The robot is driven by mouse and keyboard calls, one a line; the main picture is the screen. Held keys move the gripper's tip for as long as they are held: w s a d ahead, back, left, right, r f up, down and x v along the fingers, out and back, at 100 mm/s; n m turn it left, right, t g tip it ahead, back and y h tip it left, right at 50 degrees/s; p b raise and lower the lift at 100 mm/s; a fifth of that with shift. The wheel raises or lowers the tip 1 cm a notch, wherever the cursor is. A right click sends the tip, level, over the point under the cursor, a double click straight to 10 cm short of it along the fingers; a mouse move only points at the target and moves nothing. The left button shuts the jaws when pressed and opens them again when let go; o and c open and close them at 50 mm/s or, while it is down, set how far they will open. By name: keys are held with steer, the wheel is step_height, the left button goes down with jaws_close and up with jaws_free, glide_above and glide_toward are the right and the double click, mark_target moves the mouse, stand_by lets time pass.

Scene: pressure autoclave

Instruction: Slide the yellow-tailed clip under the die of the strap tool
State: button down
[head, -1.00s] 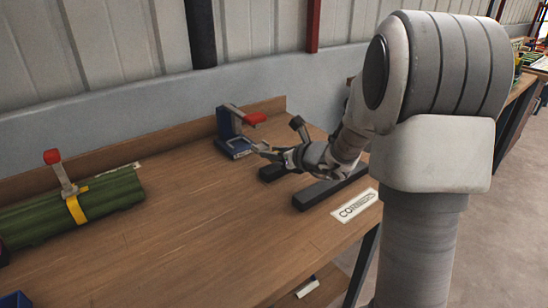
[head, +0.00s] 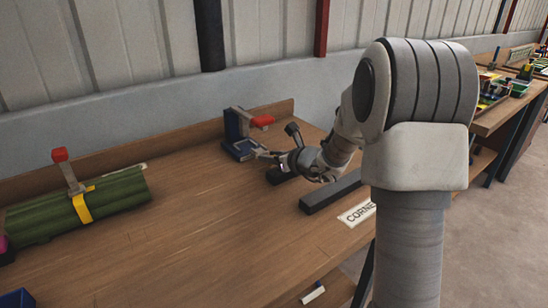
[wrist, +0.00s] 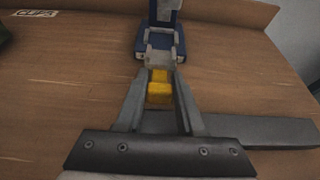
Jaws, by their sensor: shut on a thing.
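The strap tool (head: 238,136) is a blue stand with a red handle (head: 262,121), near the bench's back board. It also shows straight ahead in the wrist view (wrist: 164,12). My gripper (wrist: 159,84) is shut on the yellow-tailed clip. The clip's yellow tail (wrist: 160,92) lies between the fingers. Its grey plate (wrist: 159,58) points forward and overlaps the near edge of the tool's blue base in the wrist view. I cannot tell whether the plate is under the die. In the head view my gripper (head: 274,155) is just right of the tool's base.
A green bundle (head: 120,194) with a yellow strap and a red-topped upright lies at left. Dark bars (head: 332,190) lie near and under my arm, beside a white label (head: 357,215). The back board (head: 190,134) closes off the bench behind. The bench middle is clear.

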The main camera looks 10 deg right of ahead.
mark_target(259, 151)
steer(key=shift+w+a+f, duration=0.25)
steer(key=shift+w+f, duration=0.05)
steer(key=shift+w, duration=0.25)
steer(key=shift+w+a+f+p, duration=0.1)
steer(key=shift+w+a+p, duration=0.25)
steer(key=shift+w, duration=0.7)
steer(key=shift+w+a+f+p, duration=0.1)
steer(key=shift+w+a, duration=0.4)
steer(key=shift+w, duration=0.55)
steer(key=shift+w+a, duration=0.25)
steer(key=shift+w, duration=0.35)
steer(key=shift+w+a, duration=0.25)
steer(key=shift+w, duration=0.35)
steer(key=shift+c, duration=2.2)
jaws_free()
